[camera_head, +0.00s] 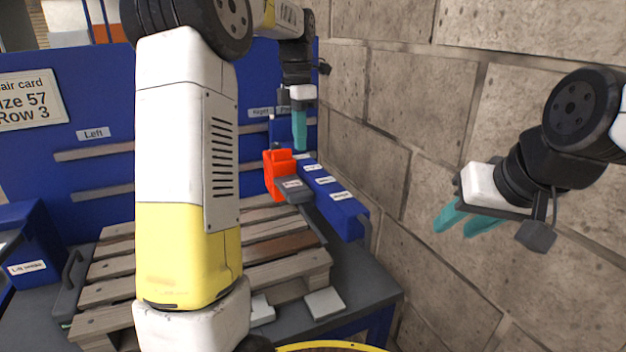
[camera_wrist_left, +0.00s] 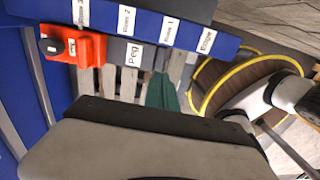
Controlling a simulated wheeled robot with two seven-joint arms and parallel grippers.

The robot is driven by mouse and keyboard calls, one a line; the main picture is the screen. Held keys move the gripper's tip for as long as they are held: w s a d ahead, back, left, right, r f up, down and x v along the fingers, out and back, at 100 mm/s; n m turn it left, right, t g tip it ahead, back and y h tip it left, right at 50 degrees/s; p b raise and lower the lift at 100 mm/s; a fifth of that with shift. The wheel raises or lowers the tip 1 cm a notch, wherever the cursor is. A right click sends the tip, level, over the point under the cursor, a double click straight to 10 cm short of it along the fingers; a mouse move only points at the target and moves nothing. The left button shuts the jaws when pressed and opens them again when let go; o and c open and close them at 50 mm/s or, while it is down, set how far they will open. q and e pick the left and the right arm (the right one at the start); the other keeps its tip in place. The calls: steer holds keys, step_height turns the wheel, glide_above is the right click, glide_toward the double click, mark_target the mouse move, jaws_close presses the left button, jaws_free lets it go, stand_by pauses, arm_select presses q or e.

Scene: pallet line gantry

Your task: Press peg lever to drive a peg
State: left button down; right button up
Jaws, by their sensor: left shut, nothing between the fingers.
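The peg lever is a grey arm (camera_head: 293,187) with a "Peg" label, beside a red housing (camera_head: 275,175). In the left wrist view, the red housing (camera_wrist_left: 75,48) is at upper left and the grey lever (camera_wrist_left: 125,53) extends right from it. My left gripper (camera_head: 300,146) is shut and empty, its teal fingers pointing down, just above the red housing in the head view. In the left wrist view, its fingertips (camera_wrist_left: 162,82) appear near the lever's right end; contact cannot be told. My right gripper (camera_head: 462,222) is open and empty, in front of the stone wall.
A blue block (camera_head: 340,208) with several labels lies right of the lever. A wooden pallet (camera_head: 290,270) sits on the grey table (camera_head: 375,285), partly hidden by my left arm. A blue back panel (camera_head: 95,110) and a stone wall (camera_head: 400,90) bound the space.

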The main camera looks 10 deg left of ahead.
mark_target(302, 192)
arm_select(q)
steer(key=f, duration=1.1)
steer(key=shift+s+d+f, duration=0.15)
steer(key=shift+s+d, duration=0.05)
steer(key=shift+s, duration=0.15)
